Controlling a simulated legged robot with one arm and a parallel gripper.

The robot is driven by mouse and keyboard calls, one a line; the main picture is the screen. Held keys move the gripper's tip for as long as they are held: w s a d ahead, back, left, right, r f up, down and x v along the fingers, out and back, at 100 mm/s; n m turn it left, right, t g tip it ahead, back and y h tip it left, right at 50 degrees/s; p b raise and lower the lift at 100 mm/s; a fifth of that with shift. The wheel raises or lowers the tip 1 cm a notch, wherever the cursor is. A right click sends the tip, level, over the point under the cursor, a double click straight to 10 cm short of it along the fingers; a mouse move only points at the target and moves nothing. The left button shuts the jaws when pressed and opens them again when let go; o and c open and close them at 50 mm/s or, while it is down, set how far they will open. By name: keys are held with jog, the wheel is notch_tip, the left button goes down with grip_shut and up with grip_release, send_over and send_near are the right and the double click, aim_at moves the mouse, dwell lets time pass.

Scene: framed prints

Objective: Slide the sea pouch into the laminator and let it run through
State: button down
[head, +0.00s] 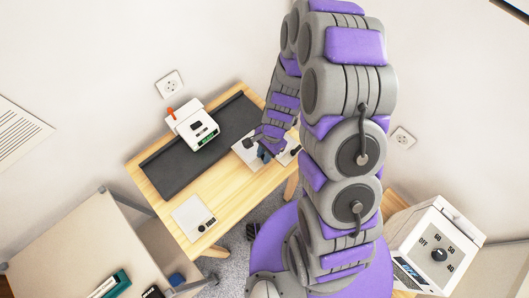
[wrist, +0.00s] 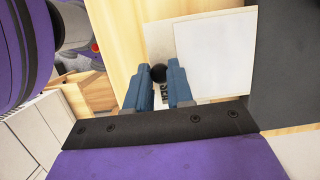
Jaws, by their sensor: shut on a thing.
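My gripper (wrist: 161,85) has its two blue fingers on either side of a dark round knob (wrist: 158,73) on a pale pouch (wrist: 172,42). Dark lettering shows between the fingers, partly hidden, so I cannot read it surely. In the head view the gripper (head: 265,151) is at the desk's right part, over a pale sheet (head: 245,148). I cannot tell whether the pouch is lifted. A white machine with an orange lever and green strip (head: 193,126) stands on the desk's dark mat, left of my gripper; it may be the laminator.
Another pale pouch with a dark knob (head: 190,216) lies at the wooden desk's (head: 226,191) front left. A dark mat (head: 165,168) runs along the back. A white appliance with a dial (head: 428,246) stands at right.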

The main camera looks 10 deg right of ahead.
jog(key=shift+w, duration=0.15)
jog(key=shift+w+a+p, duration=1.1)
jog(key=shift+w+a, duration=0.35)
jog(key=shift+w, duration=0.5)
jog(key=shift+w+a+p, duration=1.05)
jog(key=shift+w+a, duration=0.35)
jog(key=shift+w, duration=0.6)
jog(key=shift+w+a+p, duration=1.1)
jog(key=shift+w+a, duration=0.35)
jog(key=shift+w, duration=0.5)
jog(key=c, duration=0.9)
grip_release()
jog(key=shift+r, duration=0.15)
jog(key=p+v, duration=0.1)
jog(key=v, duration=1.6)
jog(key=shift+p, duration=0.35)
